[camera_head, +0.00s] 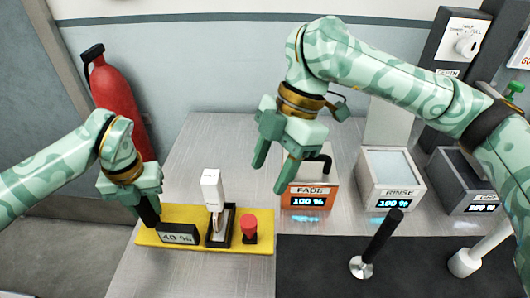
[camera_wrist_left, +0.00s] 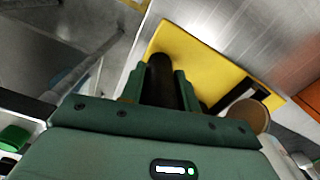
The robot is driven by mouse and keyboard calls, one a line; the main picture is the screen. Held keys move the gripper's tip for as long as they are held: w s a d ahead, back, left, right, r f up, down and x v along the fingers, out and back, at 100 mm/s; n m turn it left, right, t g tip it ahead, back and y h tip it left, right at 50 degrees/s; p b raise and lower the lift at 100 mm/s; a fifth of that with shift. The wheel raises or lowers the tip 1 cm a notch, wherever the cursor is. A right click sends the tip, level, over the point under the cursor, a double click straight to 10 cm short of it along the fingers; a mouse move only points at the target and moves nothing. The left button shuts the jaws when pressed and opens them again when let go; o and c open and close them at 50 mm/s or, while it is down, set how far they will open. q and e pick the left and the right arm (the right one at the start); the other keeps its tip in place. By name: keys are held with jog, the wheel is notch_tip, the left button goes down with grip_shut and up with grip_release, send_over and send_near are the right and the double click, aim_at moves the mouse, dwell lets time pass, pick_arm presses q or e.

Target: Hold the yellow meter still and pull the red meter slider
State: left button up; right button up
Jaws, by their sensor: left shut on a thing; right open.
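The yellow meter (camera_head: 203,213) lies on the table at the lower left of the head view. It carries a display (camera_head: 178,238) reading about 40 %. The red slider knob (camera_head: 250,226) stands near its right end. My left gripper (camera_head: 147,203) is shut on the meter's black handle (camera_head: 150,214); the left wrist view shows this handle (camera_wrist_left: 160,68) between the fingers and the yellow plate (camera_wrist_left: 210,65) beyond. My right gripper (camera_head: 270,176) is open and empty, in the air up and right of the red knob, left of the orange FADE box.
A white-topped piece (camera_head: 212,188) stands in a black frame beside the red knob. The orange FADE box (camera_head: 303,197), RINSE box (camera_head: 390,180) and a dark box (camera_head: 462,182) stand to the right. A black-handled tool (camera_head: 381,238) stands on the dark mat (camera_head: 320,270).

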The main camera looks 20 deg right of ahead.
pick_arm(q)
jog(key=o, duration=1)
jog(key=shift+r, duration=0.1)
pick_arm(e)
jog(key=shift+r, duration=0.1)
pick_arm(q)
notch_tip(320, 180, up, 9)
jog(key=p, duration=0.7)
pick_arm(e)
notch_tip(320, 180, up, 9)
jog(key=s, duration=0.1)
jog(key=shift+t, duration=0.4)
pick_arm(q)
jog(key=shift+f, duration=0.2)
pick_arm(e)
jog(key=shift+s, duration=0.1)
